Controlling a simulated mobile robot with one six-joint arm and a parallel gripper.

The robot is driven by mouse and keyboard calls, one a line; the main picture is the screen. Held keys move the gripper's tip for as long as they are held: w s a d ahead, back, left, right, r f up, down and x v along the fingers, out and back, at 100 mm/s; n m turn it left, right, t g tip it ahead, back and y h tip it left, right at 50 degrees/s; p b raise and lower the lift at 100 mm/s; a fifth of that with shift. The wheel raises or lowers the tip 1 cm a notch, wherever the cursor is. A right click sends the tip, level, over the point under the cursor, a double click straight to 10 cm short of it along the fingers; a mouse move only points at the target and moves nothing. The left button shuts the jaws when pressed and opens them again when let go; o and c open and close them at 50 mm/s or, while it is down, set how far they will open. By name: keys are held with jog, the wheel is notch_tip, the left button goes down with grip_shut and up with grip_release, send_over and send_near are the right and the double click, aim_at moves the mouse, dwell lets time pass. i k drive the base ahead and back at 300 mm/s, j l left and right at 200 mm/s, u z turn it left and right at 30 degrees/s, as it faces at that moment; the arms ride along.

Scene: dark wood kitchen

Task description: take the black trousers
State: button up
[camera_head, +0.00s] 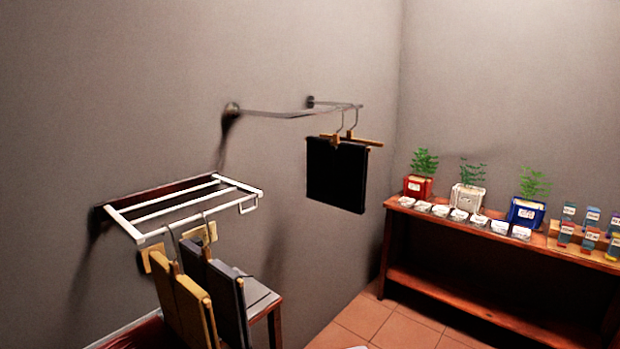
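The black trousers (337,176) hang folded over a wooden hanger (349,140) on the dark metal wall rail (290,113), in the middle of the head view. They hang straight down as a flat dark rectangle, clear of the floor. Two hanger hooks show on that rail, close together. My gripper is not in view.
A white wall rack (185,211) at the left holds hangers with dark (228,300) and tan garments (195,312). A small table (262,300) stands behind them. A wooden shelf (465,222) with potted plants, small dishes and bottles stands right. Tiled floor (365,318) is open between.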

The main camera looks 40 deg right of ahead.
aim_at(337, 177)
jog(key=z, duration=1.25)
jog(key=i+l+u, duration=0.2)
jog(key=i+l, duration=0.25)
jog(key=i, duration=0.15)
